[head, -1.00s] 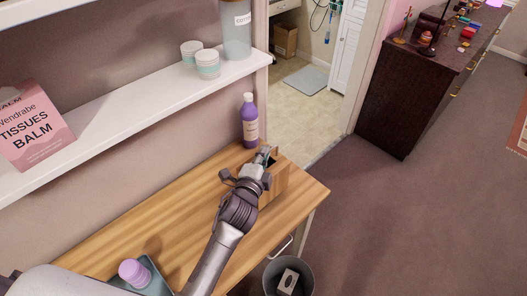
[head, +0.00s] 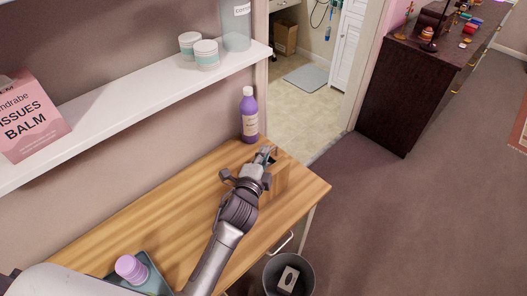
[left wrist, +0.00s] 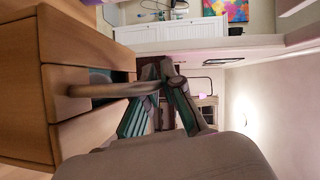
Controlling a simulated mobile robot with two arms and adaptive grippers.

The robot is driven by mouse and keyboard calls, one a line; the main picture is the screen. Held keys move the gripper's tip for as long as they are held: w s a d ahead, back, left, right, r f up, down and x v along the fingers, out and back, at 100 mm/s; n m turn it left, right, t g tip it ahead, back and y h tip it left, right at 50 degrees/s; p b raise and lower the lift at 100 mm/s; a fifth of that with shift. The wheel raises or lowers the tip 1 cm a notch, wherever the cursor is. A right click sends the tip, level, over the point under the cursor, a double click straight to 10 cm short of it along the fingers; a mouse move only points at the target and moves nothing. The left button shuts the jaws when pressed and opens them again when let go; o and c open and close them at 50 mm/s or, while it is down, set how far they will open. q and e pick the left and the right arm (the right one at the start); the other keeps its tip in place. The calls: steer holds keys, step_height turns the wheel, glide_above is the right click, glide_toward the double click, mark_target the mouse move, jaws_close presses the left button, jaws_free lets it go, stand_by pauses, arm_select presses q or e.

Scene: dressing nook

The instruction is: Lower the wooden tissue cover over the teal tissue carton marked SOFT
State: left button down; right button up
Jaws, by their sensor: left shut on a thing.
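The wooden tissue cover (head: 281,180) is a light brown box at the far right end of the wooden table. My left gripper (head: 266,155) is over its top, shut on a wooden bar of it. In the left wrist view the cover (left wrist: 85,42) fills the left side, and the fingers (left wrist: 160,88) meet at the end of the bar. A dark teal patch (left wrist: 100,75) shows in the cover's opening. The rest of the teal carton is hidden, and I cannot read SOFT. My right gripper is not in view.
A purple bottle (head: 249,115) stands close behind the cover. A tray (head: 155,279) with a pink-purple container (head: 131,268) is at the table's near left. A shelf (head: 120,112) with jars runs along the wall. A grey bin (head: 306,273) stands beside the table. The middle tabletop is clear.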

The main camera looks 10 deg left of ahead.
arm_select(q)
steer(key=shift+f, duration=0.1)
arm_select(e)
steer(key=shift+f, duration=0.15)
arm_select(q)
steer(key=c, duration=1.2)
jaws_free()
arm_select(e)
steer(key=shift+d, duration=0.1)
arm_select(q)
steer(key=shift+s, duration=0.25)
steer(key=s, duration=0.3)
steer(key=s+r, duration=0.1)
steer(key=s, duration=0.7)
steer(key=shift+s+a+r, duration=0.25)
steer(key=shift+a+r, duration=0.05)
steer(key=shift+a, duration=0.05)
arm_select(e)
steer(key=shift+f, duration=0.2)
